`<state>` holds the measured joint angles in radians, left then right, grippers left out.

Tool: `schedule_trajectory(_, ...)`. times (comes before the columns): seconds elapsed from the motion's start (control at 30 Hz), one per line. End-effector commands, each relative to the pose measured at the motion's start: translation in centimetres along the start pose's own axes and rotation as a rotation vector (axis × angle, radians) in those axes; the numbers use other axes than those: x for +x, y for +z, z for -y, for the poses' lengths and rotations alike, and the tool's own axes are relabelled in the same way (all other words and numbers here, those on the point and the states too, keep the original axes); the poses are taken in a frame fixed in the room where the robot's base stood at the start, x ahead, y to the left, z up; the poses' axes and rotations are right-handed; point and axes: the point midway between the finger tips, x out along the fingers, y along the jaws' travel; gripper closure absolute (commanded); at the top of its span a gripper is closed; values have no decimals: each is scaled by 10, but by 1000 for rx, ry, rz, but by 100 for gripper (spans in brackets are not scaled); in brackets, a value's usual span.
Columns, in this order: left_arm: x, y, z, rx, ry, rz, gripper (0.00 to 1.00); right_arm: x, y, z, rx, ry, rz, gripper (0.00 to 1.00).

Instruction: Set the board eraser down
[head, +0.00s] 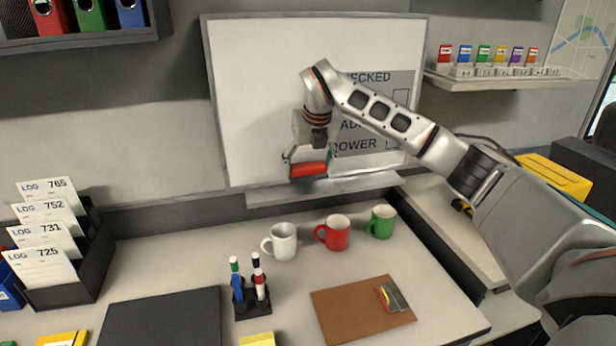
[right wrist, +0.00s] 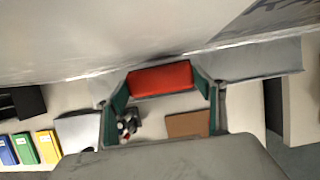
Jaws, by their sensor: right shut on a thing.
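The board eraser (head: 308,169) is a red block, held in front of the lower part of the whiteboard (head: 260,80). My right gripper (head: 307,167) is shut on it, with a finger at each end. In the right wrist view the eraser (right wrist: 160,78) sits between the green-lined fingers of my right gripper (right wrist: 160,88). The whiteboard's grey ledge (head: 290,192) is just below the eraser in the head view; I cannot tell whether they touch. The ledge also shows in the right wrist view (right wrist: 265,60). My left gripper is not in view.
White (head: 284,242), red (head: 337,233) and green (head: 381,222) mugs stand on the desk below the ledge. A log rack (head: 85,265) stands at left. The ledge looks bare.

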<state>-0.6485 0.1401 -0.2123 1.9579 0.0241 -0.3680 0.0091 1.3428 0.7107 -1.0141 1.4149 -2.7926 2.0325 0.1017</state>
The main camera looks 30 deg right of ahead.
Motion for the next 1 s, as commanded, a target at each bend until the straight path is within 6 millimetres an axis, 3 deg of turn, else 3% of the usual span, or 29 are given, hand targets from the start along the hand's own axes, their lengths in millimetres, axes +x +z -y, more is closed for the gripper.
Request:
schedule_trajectory(0.23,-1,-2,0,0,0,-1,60,31,-14,-1,-2,1,-3,48)
schedule_trajectory(0.7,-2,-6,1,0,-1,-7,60,39,-13,0,-1,0,-1,48)
schedule_trajectory(0.73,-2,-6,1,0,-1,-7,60,39,-13,0,-1,0,-1,26)
schedule_trajectory(0.8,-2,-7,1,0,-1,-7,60,38,-13,0,-1,0,-1,14)
schedule_trajectory(1.0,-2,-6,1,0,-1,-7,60,38,-13,0,-1,0,-1,14)
